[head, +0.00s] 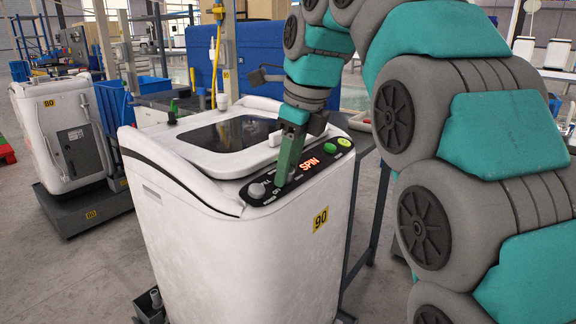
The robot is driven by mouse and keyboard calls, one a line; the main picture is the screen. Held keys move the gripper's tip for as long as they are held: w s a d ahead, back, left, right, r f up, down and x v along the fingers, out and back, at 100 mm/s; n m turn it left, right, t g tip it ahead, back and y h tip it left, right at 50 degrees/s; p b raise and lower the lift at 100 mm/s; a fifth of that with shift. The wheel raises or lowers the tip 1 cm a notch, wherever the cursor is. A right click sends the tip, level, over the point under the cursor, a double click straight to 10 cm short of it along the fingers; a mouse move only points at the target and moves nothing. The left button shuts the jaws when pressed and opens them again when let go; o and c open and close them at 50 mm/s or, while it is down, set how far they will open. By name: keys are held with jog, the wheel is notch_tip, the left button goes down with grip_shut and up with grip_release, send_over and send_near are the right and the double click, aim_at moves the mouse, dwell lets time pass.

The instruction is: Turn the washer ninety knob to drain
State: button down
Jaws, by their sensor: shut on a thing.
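The washer ninety (235,265) is a white tub machine with a yellow "90" label and a dark lid window. Its black control panel (310,172) slopes along the front right edge, with a red lit display (310,163) reading "SPIN". My gripper (283,183) reaches down from above, its green fingers at the panel just left of the display. It is shut on a knob there, which the fingers mostly hide, so its pointer cannot be read. A separate grey round knob (257,190) shows left of the fingers. Round green buttons (343,142) sit at the panel's right end.
A second white washer (70,135) labelled "80" stands at the left on a dark base. Blue bins (150,85) and a blue panel (255,60) are behind. A dark table (370,150) stands close at the right of washer ninety. Grey floor is open at the lower left.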

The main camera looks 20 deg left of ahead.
jog(key=shift+m, duration=0.3)
jog(key=c, duration=0.5)
grip_release()
